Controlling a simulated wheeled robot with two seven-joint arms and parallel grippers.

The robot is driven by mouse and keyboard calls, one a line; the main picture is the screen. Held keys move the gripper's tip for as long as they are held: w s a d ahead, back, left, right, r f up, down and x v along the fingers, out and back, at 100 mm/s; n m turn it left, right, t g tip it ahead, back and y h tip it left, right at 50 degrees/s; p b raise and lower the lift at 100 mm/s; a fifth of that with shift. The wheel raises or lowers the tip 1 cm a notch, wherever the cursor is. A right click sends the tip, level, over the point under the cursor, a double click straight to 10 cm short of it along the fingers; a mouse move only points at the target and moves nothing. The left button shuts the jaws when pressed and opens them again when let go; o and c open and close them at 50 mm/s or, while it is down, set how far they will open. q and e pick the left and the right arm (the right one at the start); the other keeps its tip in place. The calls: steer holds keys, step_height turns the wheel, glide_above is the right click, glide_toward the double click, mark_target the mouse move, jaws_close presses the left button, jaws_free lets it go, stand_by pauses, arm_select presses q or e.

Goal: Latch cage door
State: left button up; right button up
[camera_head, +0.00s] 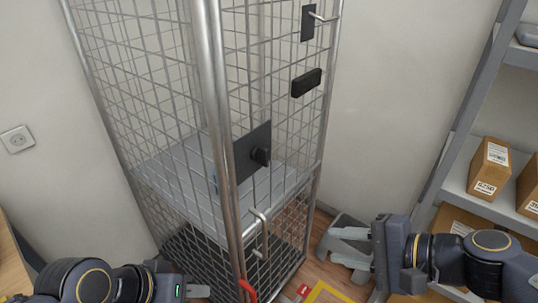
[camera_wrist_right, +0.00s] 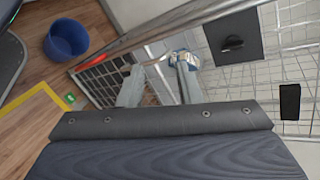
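The wire-mesh cage (camera_head: 150,75) stands upright in the middle of the head view. Its right-hand mesh face carries a black plate with a round knob (camera_head: 262,156), a black block (camera_head: 306,82) and a bent metal rod (camera_head: 259,222) lower down. The plate with its knob also shows in the right wrist view (camera_wrist_right: 233,43). I cannot tell whether the door is fully closed. My right gripper (camera_head: 336,244) is to the right of the cage's lower part; its two fingers (camera_wrist_right: 160,82) are apart. My left gripper (camera_head: 197,291) is at the bottom edge, mostly cut off.
A shelf (camera_head: 468,185) with cardboard boxes (camera_head: 490,168) stands at the right. A blue bin (camera_wrist_right: 67,39) is on the wooden floor, near yellow floor tape (camera_wrist_right: 42,98). A red part (camera_head: 247,289) shows low by the cage. A wall socket (camera_head: 17,139) is at left.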

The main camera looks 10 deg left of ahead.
steer(key=w+a+r+m+y, duration=0.3)
steer(key=w+a+m, duration=0.3)
steer(key=w, duration=0.1)
steer(key=m+t+y, duration=0.1)
steer(key=m+t, duration=0.2)
steer(key=m, duration=0.5)
glide_toward(268, 157)
steer(key=a, duration=0.2)
steer(key=p+x, duration=0.1)
steer(key=x, duration=0.3)
steer(key=p+x, duration=0.1)
steer(key=x, duration=0.2)
steer(key=shift+w+a, duration=0.2)
steer(key=shift+w, duration=0.35)
jaws_close()
